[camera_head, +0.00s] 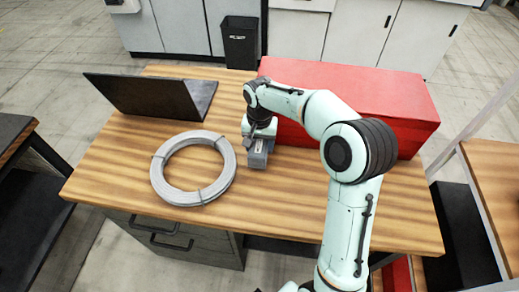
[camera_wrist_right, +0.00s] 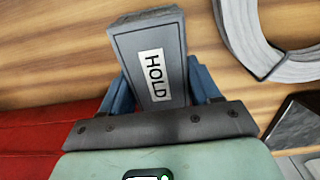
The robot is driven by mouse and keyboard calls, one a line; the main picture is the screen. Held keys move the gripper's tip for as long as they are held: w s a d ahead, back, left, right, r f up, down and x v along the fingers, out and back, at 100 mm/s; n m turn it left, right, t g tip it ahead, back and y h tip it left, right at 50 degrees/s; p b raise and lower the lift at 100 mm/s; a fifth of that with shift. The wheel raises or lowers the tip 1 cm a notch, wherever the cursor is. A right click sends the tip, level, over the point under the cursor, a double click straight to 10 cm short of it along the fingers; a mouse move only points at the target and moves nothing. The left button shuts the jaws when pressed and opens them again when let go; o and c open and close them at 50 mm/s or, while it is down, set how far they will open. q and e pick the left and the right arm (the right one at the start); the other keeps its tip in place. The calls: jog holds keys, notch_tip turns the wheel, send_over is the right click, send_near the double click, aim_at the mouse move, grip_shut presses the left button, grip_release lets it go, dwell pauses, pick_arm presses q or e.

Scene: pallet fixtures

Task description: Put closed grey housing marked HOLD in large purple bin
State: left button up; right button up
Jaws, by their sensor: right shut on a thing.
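The grey housing (camera_head: 256,161) is a small closed box at the middle of the wooden table, between the coil and the red box. In the right wrist view the housing (camera_wrist_right: 125,46) shows a white label reading HOLD. My right gripper (camera_head: 259,143) reaches it from above. Its blue fingers (camera_wrist_right: 163,88) are shut on both sides of the housing. I cannot tell whether the housing touches the tabletop or is just above it. No purple bin is seen in either view. My left gripper is not in view.
A grey cable coil (camera_head: 164,180) lies left of the housing. A black laptop-like object (camera_head: 150,96) stands at the back left. A large red box (camera_head: 350,88) fills the back right. The table's (camera_head: 255,208) front strip is clear. A black waste bin (camera_head: 240,45) stands behind the table.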

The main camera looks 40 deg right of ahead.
jog(key=shift+f, duration=1.15)
jog(key=shift+f, duration=0.1)
jog(key=shift+f, duration=0.15)
jog(key=o, duration=1.2)
jog(key=shift+c, duration=0.2)
